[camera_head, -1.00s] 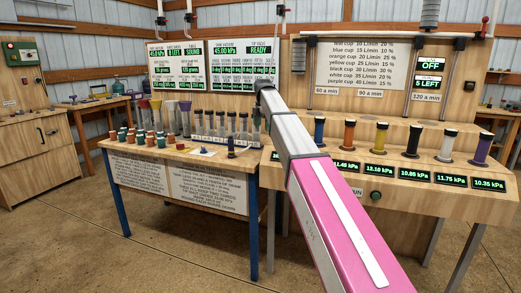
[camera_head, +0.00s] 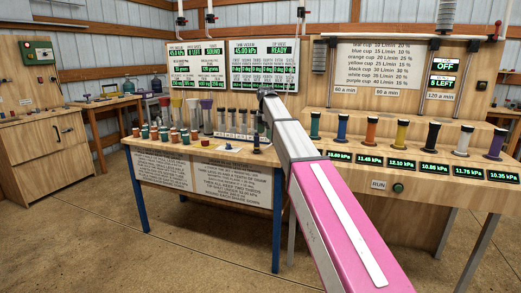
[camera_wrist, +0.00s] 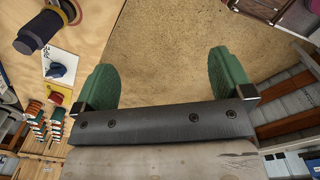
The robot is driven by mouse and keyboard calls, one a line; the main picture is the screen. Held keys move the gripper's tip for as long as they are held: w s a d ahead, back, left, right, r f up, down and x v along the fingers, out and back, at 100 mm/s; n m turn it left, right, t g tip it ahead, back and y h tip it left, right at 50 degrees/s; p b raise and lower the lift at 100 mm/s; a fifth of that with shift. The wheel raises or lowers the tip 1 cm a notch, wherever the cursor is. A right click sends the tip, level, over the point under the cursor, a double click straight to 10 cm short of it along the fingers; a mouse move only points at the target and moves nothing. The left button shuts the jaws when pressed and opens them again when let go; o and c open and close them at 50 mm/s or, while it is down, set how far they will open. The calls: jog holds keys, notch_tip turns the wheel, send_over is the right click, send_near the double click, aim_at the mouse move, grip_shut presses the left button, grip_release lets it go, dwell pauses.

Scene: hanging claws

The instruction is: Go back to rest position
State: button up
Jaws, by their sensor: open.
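My gripper (camera_wrist: 163,80) is open in the wrist view. Its two green fingers stand wide apart, with nothing between them but brown floor beyond. In the head view my arm reaches up and away from the lower right. Its far end is over the gap between the left table (camera_head: 200,156) and the right bench (camera_head: 425,185), and the gripper itself does not show there. A dark blue cup-like piece (camera_wrist: 40,32) lies on the wooden top at the upper left of the wrist view, clear of the fingers.
Several coloured cups stand along the right bench behind lit displays, including an orange cup (camera_head: 370,131) and a purple cup (camera_head: 495,144). The left table holds small pegs and dark tubes. Sign boards (camera_head: 270,66) hang behind. Open concrete floor (camera_head: 90,235) lies at the front left.

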jog(key=s+d+f+m, duration=0.45)
jog(key=s+f, duration=0.35)
jog(key=f, duration=0.3)
jog(key=s+d+f+m, duration=0.4)
jog(key=s+f+m, duration=0.2)
jog(key=s+f, duration=0.3)
jog(key=s+d+f+m, duration=0.5)
jog(key=s+f, duration=0.1)
jog(key=f, duration=0.6)
jog(key=s+d+f+m, duration=0.3)
jog(key=s+f+m, duration=0.4)
jog(key=s, duration=0.5)
jog(key=shift+s+f, duration=0.35)
